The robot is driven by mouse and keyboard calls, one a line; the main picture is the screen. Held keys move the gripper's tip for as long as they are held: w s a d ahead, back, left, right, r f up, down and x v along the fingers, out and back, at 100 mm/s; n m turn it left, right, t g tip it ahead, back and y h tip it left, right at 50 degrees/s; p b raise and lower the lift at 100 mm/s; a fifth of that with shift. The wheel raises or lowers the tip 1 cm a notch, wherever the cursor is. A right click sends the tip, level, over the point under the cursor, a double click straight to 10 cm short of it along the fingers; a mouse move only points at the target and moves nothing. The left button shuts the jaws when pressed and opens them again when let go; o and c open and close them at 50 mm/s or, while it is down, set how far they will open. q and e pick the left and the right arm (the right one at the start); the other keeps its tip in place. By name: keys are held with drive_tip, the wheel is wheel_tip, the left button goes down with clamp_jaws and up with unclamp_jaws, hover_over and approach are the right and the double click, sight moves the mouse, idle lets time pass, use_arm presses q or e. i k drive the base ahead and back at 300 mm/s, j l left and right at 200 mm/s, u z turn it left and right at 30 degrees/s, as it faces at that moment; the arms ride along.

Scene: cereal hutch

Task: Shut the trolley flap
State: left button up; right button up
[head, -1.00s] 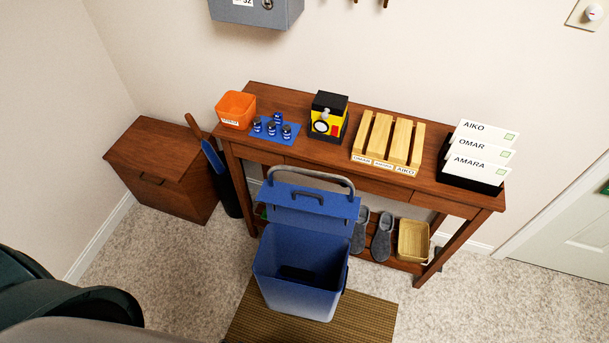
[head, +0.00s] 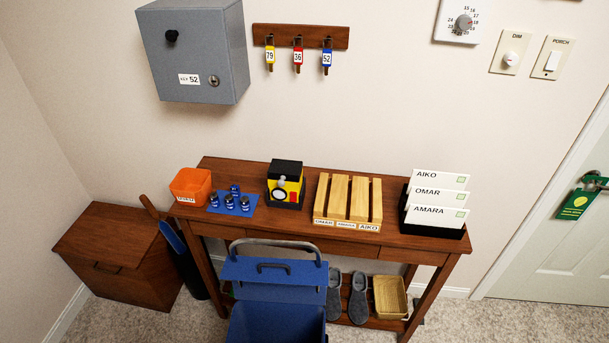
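A blue trolley bin (head: 260,325) stands on the floor in front of the console table, cut off by the bottom edge of the head view. Its blue flap (head: 273,274), with a dark handle (head: 274,267), is raised at the back of the bin, so the trolley is open. A grey bar (head: 275,243) arches behind the flap. Neither of my grippers is in view.
The wooden console table (head: 400,243) stands behind the trolley, holding an orange bin (head: 191,187), wooden slots and a card rack. Slippers (head: 357,298) and a basket (head: 390,297) sit on its low shelf. A wooden chest (head: 115,255) stands left. Carpet is clear at the right.

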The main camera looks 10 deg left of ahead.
sight(292, 280)
drive_tip(key=k+l, duration=0.2)
drive_tip(key=k, duration=0.3)
drive_tip(key=k+l, duration=0.2)
drive_tip(key=k, duration=0.3)
drive_tip(key=k+l, duration=0.2)
drive_tip(key=k, duration=0.25)
